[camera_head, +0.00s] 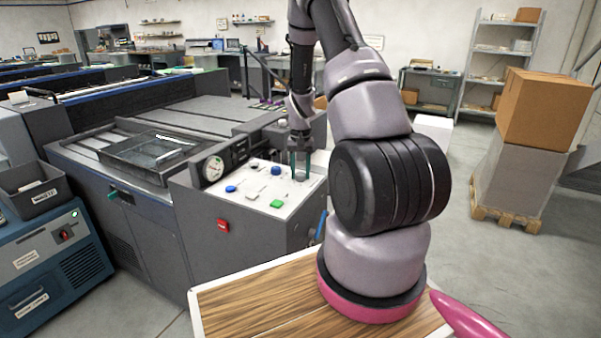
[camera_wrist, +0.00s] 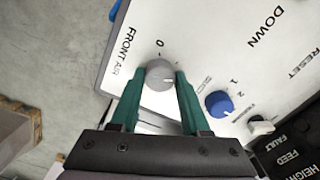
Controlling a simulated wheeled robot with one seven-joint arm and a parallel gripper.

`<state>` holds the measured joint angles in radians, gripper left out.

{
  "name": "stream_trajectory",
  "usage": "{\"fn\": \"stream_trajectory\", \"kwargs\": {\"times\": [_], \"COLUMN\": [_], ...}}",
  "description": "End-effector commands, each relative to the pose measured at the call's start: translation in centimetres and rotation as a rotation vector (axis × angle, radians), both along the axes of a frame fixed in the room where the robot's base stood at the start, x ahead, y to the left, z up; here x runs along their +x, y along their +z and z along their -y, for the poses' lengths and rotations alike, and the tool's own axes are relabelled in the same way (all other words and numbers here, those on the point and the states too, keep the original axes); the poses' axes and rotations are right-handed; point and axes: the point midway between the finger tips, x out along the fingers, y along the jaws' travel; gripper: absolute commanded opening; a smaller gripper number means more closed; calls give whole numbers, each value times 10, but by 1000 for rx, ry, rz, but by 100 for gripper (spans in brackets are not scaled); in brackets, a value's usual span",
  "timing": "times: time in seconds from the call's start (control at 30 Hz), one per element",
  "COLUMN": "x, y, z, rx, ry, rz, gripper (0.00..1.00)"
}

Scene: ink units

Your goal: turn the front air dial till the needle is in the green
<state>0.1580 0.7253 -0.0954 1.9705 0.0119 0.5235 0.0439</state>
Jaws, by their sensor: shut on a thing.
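The front air dial (camera_wrist: 159,76) is a round grey knob with a pale pointer mark, set on the white panel beside the printed words FRONT AIR. My gripper (camera_wrist: 160,84) has its two green fingers shut on the dial, one on each side. In the head view my gripper (camera_head: 299,170) reaches down to the right part of the panel, and the dial is hard to make out there. A round white gauge (camera_head: 213,169) with a green zone stands at the left of the panel. Its needle is too small to read surely.
Blue buttons (camera_head: 231,188), a green button (camera_head: 277,204) and a red switch (camera_head: 223,225) are on the console. A wooden tabletop (camera_head: 250,309) is in front.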

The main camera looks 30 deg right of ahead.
Motion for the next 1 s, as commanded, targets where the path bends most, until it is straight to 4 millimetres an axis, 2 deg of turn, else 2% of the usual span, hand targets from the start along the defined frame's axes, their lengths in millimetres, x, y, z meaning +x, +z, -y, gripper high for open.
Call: {"fn": "stream_trajectory", "kwargs": {"times": [0.5, 0.73, 1.0], "x": [0, 0, 0], "y": [0, 0, 0], "z": [0, 0, 0], "rx": [-1, -1, 0], "ry": [-445, -566, -629], "rz": [1, 1, 0], "gripper": [0, 0, 0]}}
